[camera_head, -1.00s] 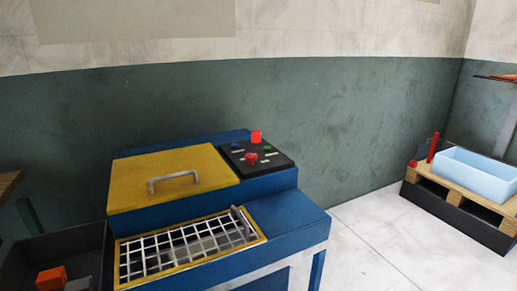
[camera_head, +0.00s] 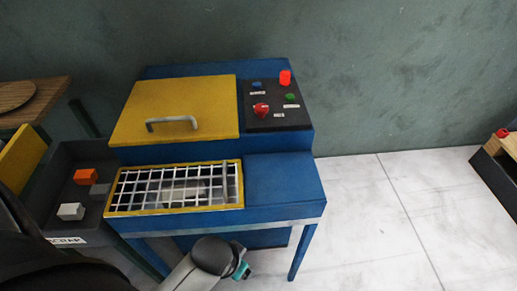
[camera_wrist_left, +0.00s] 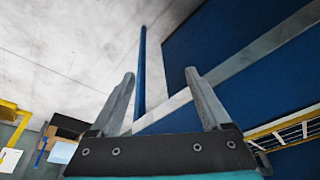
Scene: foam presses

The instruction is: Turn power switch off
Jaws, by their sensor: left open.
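A red rotary switch (camera_head: 261,109) sits on the black control panel (camera_head: 272,122) at the right top of the blue machine (camera_head: 285,180). The panel also holds a blue button (camera_head: 257,85), a green button (camera_head: 290,97) and a taller red lamp-like cylinder (camera_head: 285,77). The small labels are unreadable. My left gripper (camera_wrist_left: 160,75) is open and empty in the left wrist view, near the machine's blue frame. In the head view my left arm reaches in low, in front of the machine and below the panel; its fingers do not show there. My right gripper is not in view.
The machine has a yellow lid (camera_head: 175,105) with a grey handle and a yellow-framed grid guard (camera_head: 175,187). A dark scrap bin (camera_head: 90,215) with several blocks stands at left beside a wooden table (camera_head: 45,95). Floor at right (camera_head: 370,230) is clear.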

